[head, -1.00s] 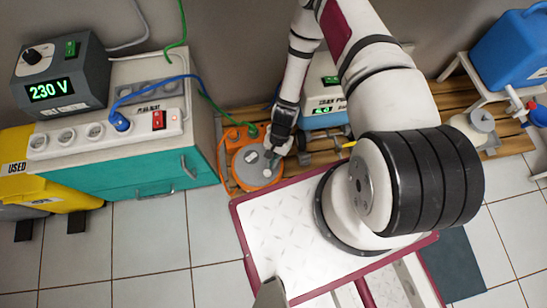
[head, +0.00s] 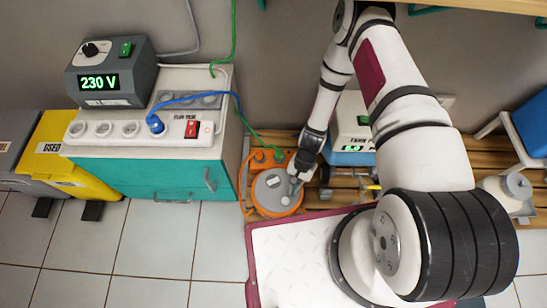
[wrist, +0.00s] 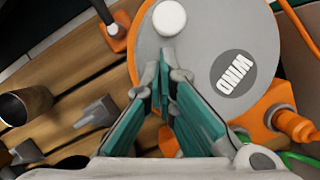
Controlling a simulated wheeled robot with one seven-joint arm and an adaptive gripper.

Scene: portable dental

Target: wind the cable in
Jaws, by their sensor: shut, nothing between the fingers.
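The cable reel is an orange drum with a grey round face (head: 273,189) on the wooden slatted platform. In the wrist view its grey face (wrist: 205,50) fills the upper middle, with a label reading WIND (wrist: 233,73) and a white round knob (wrist: 169,17) near the rim. My gripper (head: 293,186) is over the right part of the reel. In the wrist view my gripper (wrist: 166,75) has its teal fingers together with nothing between them, just below the knob and apart from it in the picture. Orange cable (head: 242,180) runs beside the reel on the left.
A teal cabinet (head: 150,178) with a power strip (head: 100,130) and a 230 V box (head: 110,78) stands left. A blue and white device (head: 350,130) is behind my wrist.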

